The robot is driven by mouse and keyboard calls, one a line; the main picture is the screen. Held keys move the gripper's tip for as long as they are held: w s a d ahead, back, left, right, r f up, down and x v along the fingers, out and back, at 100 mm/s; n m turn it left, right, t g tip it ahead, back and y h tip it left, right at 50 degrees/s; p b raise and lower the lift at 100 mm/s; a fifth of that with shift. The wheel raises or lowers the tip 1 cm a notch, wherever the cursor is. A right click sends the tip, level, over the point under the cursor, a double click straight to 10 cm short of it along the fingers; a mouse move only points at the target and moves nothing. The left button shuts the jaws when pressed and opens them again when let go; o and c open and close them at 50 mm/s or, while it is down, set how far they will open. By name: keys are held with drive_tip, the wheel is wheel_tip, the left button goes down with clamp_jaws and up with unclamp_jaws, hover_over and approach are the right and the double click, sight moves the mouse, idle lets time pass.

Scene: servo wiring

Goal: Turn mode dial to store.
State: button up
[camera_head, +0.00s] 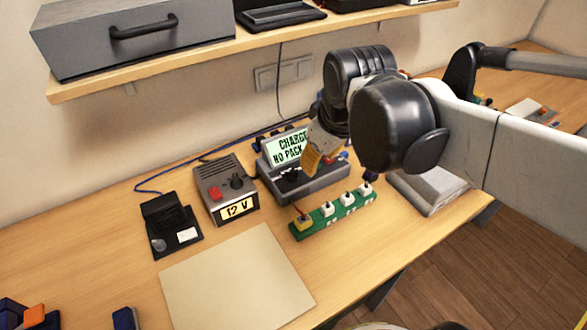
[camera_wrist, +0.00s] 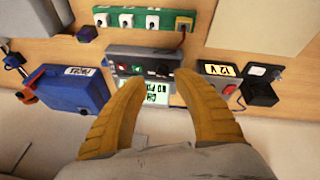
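The grey charger (camera_head: 325,183) stands on the bench with a tilted lit display (camera_head: 290,147) that reads "CHARGE NO PACK". A dark dial (camera_head: 291,174) sits on its front panel; the marks around it are too small to read. In the wrist view the charger (camera_wrist: 158,53) appears upside down, and small lettering shows near its controls. My gripper (camera_head: 318,158) is above the charger's right part in the head view. In the wrist view my gripper (camera_wrist: 160,80) has its two orange fingers apart with nothing between them. They frame the charger and partly cover its display.
A 12 V supply (camera_head: 222,180) with a red switch stands left of the charger. A green strip (camera_head: 322,221) with several plugs lies in front. A blue box (camera_wrist: 65,92) stands beside the charger. A shelf (camera_head: 190,52) overhangs the back. The beige mat (camera_head: 237,280) is clear.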

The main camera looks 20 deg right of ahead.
drive_tip(key=w+n+g, duration=0.2)
drive_tip(key=w+n, duration=0.2)
drive_tip(key=w, duration=0.2)
drive_tip(key=n+g, duration=0.2)
drive_tip(key=n, duration=0.3)
approach(294, 171)
wheel_tip(294, 171, down, 10)
drive_tip(key=b, duration=0.3)
drive_tip(key=shift+w, duration=0.15)
clamp_jaws()
